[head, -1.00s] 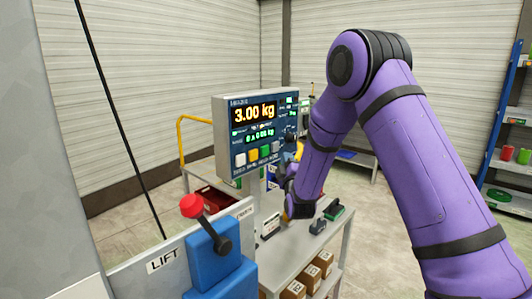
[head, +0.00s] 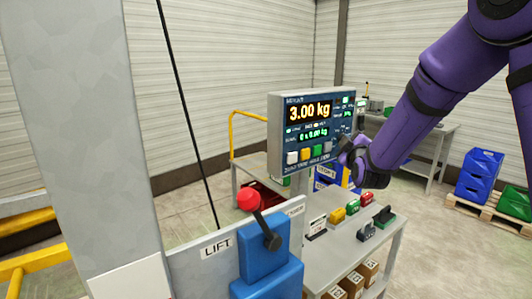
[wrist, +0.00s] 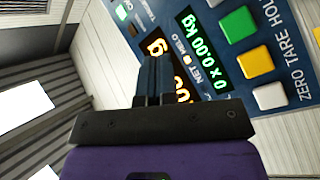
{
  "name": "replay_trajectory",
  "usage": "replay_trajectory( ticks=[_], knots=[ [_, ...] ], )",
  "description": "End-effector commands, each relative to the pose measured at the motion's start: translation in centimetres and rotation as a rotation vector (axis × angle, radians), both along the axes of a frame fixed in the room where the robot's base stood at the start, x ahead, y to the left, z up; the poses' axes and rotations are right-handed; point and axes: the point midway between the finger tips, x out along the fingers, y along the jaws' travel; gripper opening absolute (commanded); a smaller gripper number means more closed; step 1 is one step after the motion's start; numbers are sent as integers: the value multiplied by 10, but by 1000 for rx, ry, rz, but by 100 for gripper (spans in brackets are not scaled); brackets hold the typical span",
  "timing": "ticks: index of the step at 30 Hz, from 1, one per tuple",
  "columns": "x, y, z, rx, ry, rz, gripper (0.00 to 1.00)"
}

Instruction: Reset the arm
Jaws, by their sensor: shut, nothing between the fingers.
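My purple arm comes in from the upper right in the head view. My gripper (head: 344,150) is at the right edge of the scale display (head: 277,130), in front of its lower right corner. The display reads 3.00 kg, with a smaller 0 x 0.00 kg line and a row of coloured buttons below. In the wrist view my gripper (wrist: 154,72) is shut and empty, its dark fingers together over the display (wrist: 200,45). I cannot tell whether the fingertips touch the panel.
A blue lever box (head: 262,250) with a red knob, marked LIFT, stands in front. A bench (head: 335,260) holds small coloured blocks and weights, with cardboard boxes below. Blue bins (head: 478,178) sit on a pallet at right. A yellow rail (head: 232,135) stands behind.

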Motion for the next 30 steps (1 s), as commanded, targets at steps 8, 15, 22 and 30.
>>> replay_trajectory(
  ticks=[8, 15, 22, 30],
  knots=[
    [-58, -9, 45, 222, 247, 32, 0],
    [-128, -17, 64, 403, 468, 6, 0],
    [-209, -24, 71, 567, 672, -69, 0],
    [-318, -35, 67, 744, 894, -222, 0]
  ],
)
